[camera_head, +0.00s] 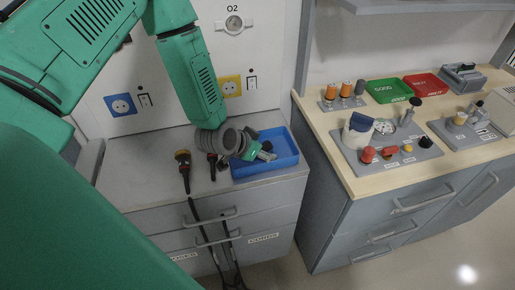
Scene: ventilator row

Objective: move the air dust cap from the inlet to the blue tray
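The blue tray (291,162) sits on the grey counter, near its right end. My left gripper (266,154) reaches down from the upper left over the tray, its grey fingertips inside the tray outline. Its fingers are too small to tell whether they are open or shut. A small dark piece (267,145) shows beside the fingers; I cannot tell whether it is the air dust cap, or whether it is held or lies in the tray. The air inlet cannot be told for sure; the wall has a white O2 outlet (234,23), a yellow-plated one (230,86) and a blue-plated one (121,105). My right gripper is out of view.
Two hoses lie on the counter, one with a yellowish-black end (183,158), one with a dark red end (212,167), and hang over the front edge. Right of a gap, a wooden bench (346,170) carries a green tray (388,91), a red tray (425,85) and fixtures.

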